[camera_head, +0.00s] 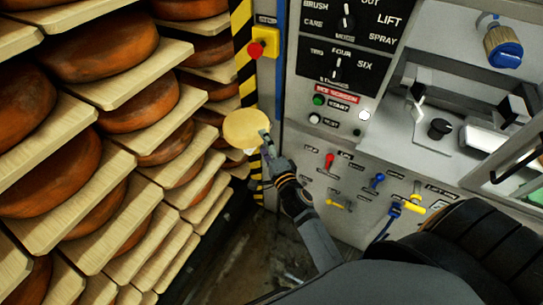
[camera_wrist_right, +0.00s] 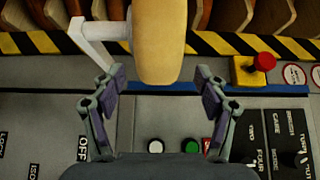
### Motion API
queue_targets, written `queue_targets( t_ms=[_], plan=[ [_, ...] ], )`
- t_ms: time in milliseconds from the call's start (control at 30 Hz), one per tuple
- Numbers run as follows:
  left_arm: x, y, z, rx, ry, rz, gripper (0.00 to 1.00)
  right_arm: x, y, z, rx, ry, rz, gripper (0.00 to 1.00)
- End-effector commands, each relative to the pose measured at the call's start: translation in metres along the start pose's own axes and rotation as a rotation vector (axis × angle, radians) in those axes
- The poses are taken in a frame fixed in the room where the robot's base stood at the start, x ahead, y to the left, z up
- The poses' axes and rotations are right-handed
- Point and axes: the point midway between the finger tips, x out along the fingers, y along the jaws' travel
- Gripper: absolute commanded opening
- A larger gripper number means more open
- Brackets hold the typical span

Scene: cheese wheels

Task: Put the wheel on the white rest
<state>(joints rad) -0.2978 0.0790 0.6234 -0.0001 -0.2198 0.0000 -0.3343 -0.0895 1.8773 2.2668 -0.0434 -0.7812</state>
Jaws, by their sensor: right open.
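The pale yellow wheel (camera_head: 245,128) is beside the striped post, left of the control panel. In the right wrist view the wheel (camera_wrist_right: 158,42) is seen edge-on, reaching down between my fingertips. My right gripper (camera_head: 266,140) is open; in its wrist view the gripper (camera_wrist_right: 159,78) has a finger on each side of the wheel's near edge, with a gap on both sides. A white bracket, seemingly the white rest (camera_wrist_right: 100,30), is beside the wheel at left, one bar reaching the wheel. Whether it bears the wheel I cannot tell. My left gripper is not in view.
Shelves of brown cheese wheels (camera_head: 110,52) fill the left. A yellow-black striped post (camera_head: 243,45) carries a red button on a yellow box (camera_head: 264,42). The control panel (camera_head: 345,140) with switches and levers stands close on the right. Dark floor (camera_head: 235,240) shows below.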

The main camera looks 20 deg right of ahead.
Motion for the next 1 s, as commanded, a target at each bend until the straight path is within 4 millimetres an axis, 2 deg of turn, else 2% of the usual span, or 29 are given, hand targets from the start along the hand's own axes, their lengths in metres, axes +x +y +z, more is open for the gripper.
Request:
queue_targets(
  t_ms=[33,200,400,533,900,967,1000],
  plan=[
    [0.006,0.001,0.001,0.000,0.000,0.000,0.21,-0.014,0.005,0.000,0.000,0.001,0.004,0.74],
    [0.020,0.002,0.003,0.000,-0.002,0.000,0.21,-0.056,0.006,0.000,0.001,0.001,0.003,0.74],
    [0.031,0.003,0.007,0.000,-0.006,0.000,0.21,-0.084,0.003,0.000,0.002,0.001,0.000,0.74],
    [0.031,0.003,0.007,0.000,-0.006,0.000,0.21,-0.090,0.001,0.000,0.001,0.000,0.000,0.74],
    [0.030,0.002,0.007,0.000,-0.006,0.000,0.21,-0.090,0.002,0.000,-0.002,-0.001,0.002,0.74],
    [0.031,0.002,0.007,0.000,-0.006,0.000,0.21,-0.089,0.013,0.003,-0.024,-0.009,0.023,0.74],
    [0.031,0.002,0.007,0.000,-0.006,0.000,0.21,-0.089,0.031,0.006,-0.057,-0.022,0.054,0.74]
  ],
)
